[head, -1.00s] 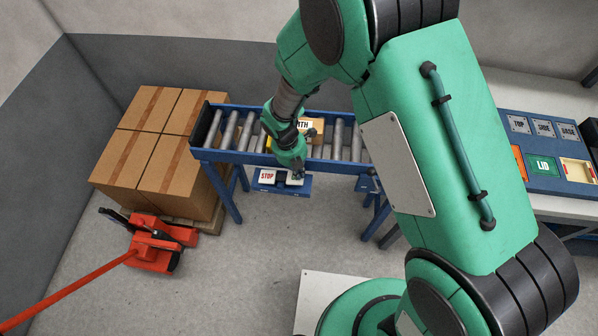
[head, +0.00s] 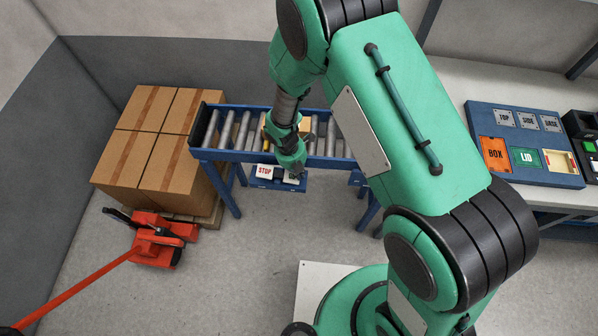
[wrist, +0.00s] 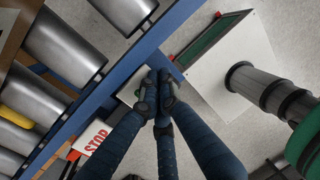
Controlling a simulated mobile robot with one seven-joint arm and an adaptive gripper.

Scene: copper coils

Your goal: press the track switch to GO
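The track switch (head: 265,172) is a blue-framed box hung on the front of the roller conveyor. Its white left half reads STOP in red, and that STOP half also shows in the wrist view (wrist: 93,139). The right half is mostly hidden behind my gripper (head: 299,170) in the head view. In the wrist view, my gripper (wrist: 158,82) has its fingers together with nothing between them. The fingertips overlap a pale plate (wrist: 130,94) beside the blue rail. I cannot tell whether they touch it.
The roller conveyor (head: 238,130) carries a partly hidden yellow-brown box. Cartons (head: 160,150) on a pallet and a red pallet jack (head: 155,240) stand left. A bench at right holds a blue tray (head: 515,160) with BOX and LID. The floor before the conveyor is clear.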

